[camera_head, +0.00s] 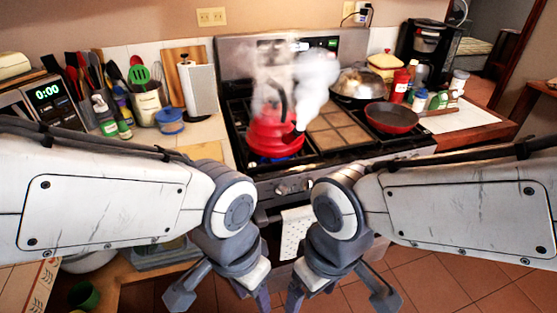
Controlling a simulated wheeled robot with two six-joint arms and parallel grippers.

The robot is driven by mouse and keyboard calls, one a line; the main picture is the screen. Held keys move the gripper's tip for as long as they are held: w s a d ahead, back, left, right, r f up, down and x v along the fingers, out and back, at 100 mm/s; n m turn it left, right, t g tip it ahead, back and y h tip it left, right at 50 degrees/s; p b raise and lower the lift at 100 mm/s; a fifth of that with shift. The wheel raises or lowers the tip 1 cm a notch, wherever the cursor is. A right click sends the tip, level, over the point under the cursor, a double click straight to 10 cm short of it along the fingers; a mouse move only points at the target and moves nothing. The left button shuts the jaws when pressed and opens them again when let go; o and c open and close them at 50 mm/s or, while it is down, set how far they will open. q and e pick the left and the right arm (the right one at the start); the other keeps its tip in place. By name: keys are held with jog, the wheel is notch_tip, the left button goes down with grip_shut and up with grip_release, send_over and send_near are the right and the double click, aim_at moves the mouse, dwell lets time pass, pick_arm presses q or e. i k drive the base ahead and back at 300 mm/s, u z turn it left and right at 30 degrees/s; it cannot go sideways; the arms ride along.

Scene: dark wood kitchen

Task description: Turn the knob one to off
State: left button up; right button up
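The stove (262,187) stands ahead of me, with a row of knobs on its front panel. A silver knob (283,189) shows between my two arms; other parts of the row are hidden behind my arms. I cannot tell which is knob one or how it is turned. A red kettle (272,136) sits on the left burner, steaming, with a blue flame (283,159) under it. My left gripper (222,299) and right gripper (340,299) are low in front of the stove, fingers spread, apart from the knobs and holding nothing.
A red pan (391,118) and a lidded pan (357,84) sit on the right burners. A towel (297,232) hangs on the stove front between my arms. Utensils and bottles crowd the left counter. Open tiled floor (440,285) lies at lower right.

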aim_at(280, 189)
jog(key=u, duration=1.85)
jog(key=k, duration=1.2)
jog(key=z, duration=1.65)
jog(key=i, duration=0.5)
jog(key=z, duration=0.15)
